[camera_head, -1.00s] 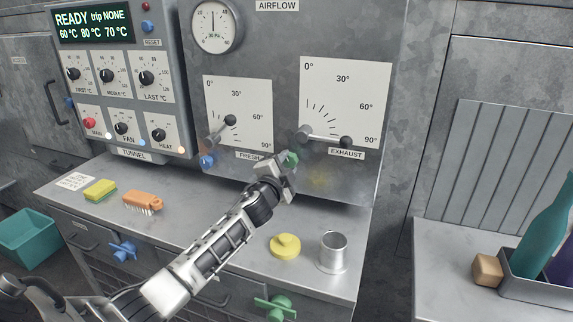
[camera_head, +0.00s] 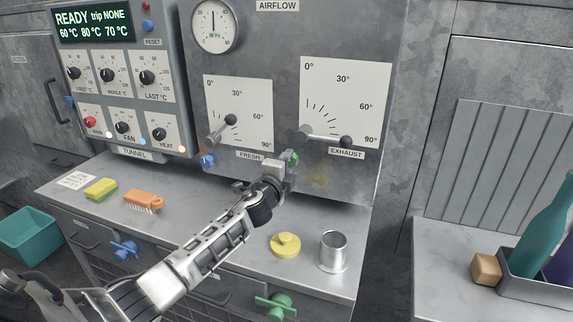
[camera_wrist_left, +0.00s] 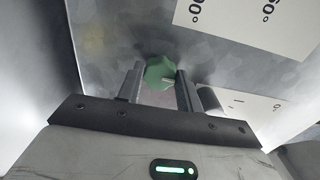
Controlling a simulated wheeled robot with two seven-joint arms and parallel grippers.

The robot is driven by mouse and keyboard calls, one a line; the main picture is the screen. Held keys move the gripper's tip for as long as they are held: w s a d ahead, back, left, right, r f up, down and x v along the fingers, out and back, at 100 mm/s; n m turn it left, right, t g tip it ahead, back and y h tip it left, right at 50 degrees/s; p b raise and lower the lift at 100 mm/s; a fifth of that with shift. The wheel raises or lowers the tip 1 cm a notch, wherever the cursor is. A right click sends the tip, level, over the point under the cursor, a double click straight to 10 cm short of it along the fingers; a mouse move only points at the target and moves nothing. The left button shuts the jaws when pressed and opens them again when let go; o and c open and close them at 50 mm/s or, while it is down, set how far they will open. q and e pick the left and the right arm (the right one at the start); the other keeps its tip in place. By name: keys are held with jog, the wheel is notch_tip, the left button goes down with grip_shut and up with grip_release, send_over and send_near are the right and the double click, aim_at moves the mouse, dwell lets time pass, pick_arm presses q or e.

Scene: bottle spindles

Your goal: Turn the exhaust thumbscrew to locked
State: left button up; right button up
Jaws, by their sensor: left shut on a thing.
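The green exhaust thumbscrew (camera_head: 291,158) sits on the airflow panel just left of the EXHAUST label (camera_head: 346,153). My left gripper (camera_head: 281,163) is at the thumbscrew, shut on it. In the left wrist view the green knob (camera_wrist_left: 160,71) lies between the two finger ends of the left gripper (camera_wrist_left: 160,84), with a small pale mark on its lower right. My right gripper is not in view.
A blue thumbscrew (camera_head: 207,160) sits by the FRESH label. On the counter below are a yellow knobbed disc (camera_head: 286,246), a metal cup (camera_head: 332,252), an orange brush (camera_head: 143,201) and a sponge (camera_head: 100,189). The panel face is close behind my fingers.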

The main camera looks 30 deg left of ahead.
pick_arm(q)
jog(key=o, duration=1)
jog(key=b+v, duration=0.1)
jog(key=v, duration=1.5)
jog(key=shift+a, duration=0.1)
